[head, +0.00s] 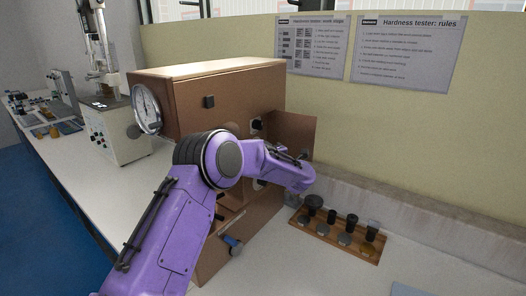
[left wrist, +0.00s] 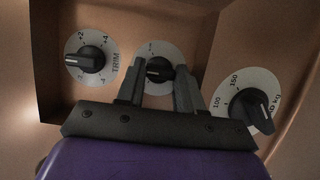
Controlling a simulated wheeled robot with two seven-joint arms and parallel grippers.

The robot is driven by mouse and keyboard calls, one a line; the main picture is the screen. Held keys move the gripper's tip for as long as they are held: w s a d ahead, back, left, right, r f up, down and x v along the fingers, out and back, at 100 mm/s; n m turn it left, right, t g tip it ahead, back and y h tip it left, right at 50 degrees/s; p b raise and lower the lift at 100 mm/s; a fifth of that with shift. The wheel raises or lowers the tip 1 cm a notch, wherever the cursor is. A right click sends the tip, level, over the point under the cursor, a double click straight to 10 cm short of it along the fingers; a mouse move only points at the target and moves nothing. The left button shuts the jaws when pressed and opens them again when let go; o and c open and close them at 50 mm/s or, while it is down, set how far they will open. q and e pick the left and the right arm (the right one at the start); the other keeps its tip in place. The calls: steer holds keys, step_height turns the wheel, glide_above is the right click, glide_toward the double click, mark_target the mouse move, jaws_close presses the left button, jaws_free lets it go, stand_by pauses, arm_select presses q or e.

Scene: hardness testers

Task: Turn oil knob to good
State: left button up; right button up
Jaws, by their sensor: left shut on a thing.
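The brown hardness tester (head: 195,95) stands on the bench, with a round gauge on its left face. In the left wrist view my left gripper (left wrist: 160,75) is shut on the black middle knob (left wrist: 158,68). This knob has a pale round dial whose lettering is mostly hidden by the fingers, so I cannot read its setting or confirm that it is the oil knob. A TRIM knob (left wrist: 91,59) is left of it and a kg knob (left wrist: 251,110) right of it. My right gripper is not in view.
A wooden rack (head: 338,238) with several dark-topped pieces stands right of the tester. An open brown panel (head: 292,133) sticks out by my wrist. Another tester (head: 118,125) stands at the left. The bench front right is mostly clear.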

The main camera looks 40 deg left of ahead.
arm_select(q)
steer(key=o, duration=1)
steer(key=shift+o, duration=0.2)
steer(key=shift+s+d+f+b, duration=0.15)
steer(key=shift+d+b, duration=0.15)
steer(key=shift+d, duration=0.15)
steer(key=b+v, duration=0.3)
steer(key=v, duration=0.6)
steer(key=shift+d, duration=0.35)
steer(key=shift+r, duration=0.25)
